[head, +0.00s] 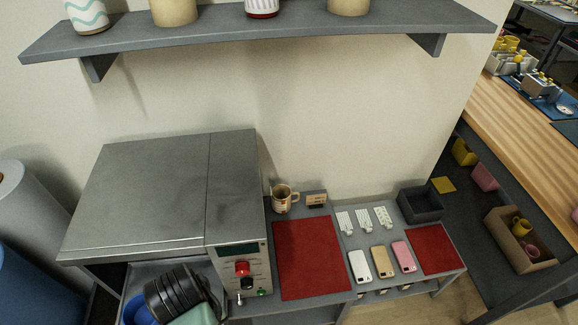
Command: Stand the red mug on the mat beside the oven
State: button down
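No plainly red mug shows in this view. A tan mug with darker markings (281,201) stands upright at the back of the counter, just right of the oven. The grey metal oven (150,195) has a control panel with a red knob on its right front. A red mat (308,258) lies flat beside the oven on its right, bare. A second red mat (433,250) lies at the counter's right end, also bare. My gripper is not in view.
Three phone cases (382,262) and three white cards lie between the mats. A dark grey bin (420,205) stands behind the right mat. Dark ribbed items (178,295) sit low in front of the oven. A shelf (230,27) with several vessels hangs above.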

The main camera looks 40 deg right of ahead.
aim_at(312, 271)
jog(key=i+l+z, duration=0.1)
jog(key=z, duration=0.4)
jog(key=i+z, duration=0.15)
jog(key=z, duration=0.3)
jog(key=i+j, duration=0.1)
jog(key=i, duration=0.2)
jog(key=i+j, duration=0.15)
jog(key=i, duration=0.15)
